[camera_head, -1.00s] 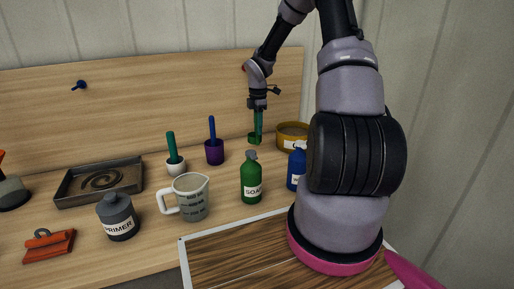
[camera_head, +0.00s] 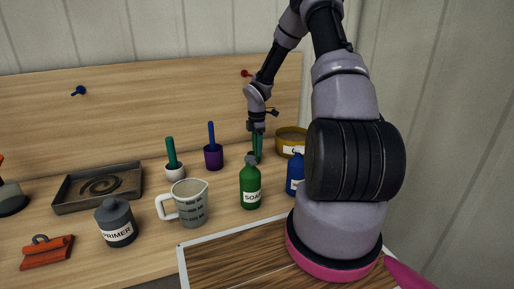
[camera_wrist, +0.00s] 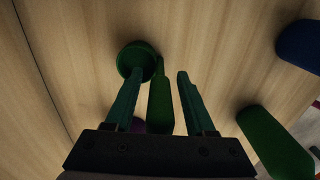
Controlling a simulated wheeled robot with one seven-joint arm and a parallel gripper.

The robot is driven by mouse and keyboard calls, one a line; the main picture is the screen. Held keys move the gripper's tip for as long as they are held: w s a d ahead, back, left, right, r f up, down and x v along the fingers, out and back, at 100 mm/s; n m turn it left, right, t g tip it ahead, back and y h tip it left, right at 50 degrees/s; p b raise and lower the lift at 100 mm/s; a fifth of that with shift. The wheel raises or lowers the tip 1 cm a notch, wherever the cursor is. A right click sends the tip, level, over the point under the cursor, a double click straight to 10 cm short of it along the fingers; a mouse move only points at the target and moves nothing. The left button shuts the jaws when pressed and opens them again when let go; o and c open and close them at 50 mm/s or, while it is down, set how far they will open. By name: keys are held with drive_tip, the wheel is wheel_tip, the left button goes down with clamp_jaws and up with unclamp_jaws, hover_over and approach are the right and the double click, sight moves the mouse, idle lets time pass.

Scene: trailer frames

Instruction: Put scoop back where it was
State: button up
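The green scoop shows in the wrist view with its round bowl (camera_wrist: 137,58) and its straight handle (camera_wrist: 160,98). My gripper (camera_wrist: 160,80) is open, with one finger on each side of the handle and a visible gap at least on the right. In the head view my gripper (camera_head: 257,146) is low over the back right of the table, behind the green soap bottle (camera_head: 250,186). I cannot tell whether the bowl rests on the table.
A yellow-brown round container (camera_head: 291,139) and a blue bottle (camera_head: 295,176) stand to the right. A wooden backboard (camera_head: 160,110) rises behind, with blue and red pegs.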

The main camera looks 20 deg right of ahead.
drive_tip(key=shift+r, duration=0.15)
wheel_tip(320, 180, up, 12)
drive_tip(key=s+a+r+m+t+h, duration=0.1)
drive_tip(key=s+a+r+m, duration=0.2)
drive_tip(key=s+r+m, duration=0.5)
drive_tip(key=s+a+r+m+t, duration=0.2)
drive_tip(key=s+a+r, duration=0.15)
drive_tip(key=r, duration=0.75)
drive_tip(key=s+a+r+m+t+y, duration=0.1)
drive_tip(key=s+r+m, duration=0.3)
drive_tip(key=s, duration=0.5)
drive_tip(key=s+a+r+m+t+y, duration=0.2)
drive_tip(key=s+r+m, duration=0.3)
drive_tip(key=s+m, duration=0.3)
drive_tip(key=shift+s+a+t, duration=0.6)
drive_tip(key=shift+s, duration=0.45)
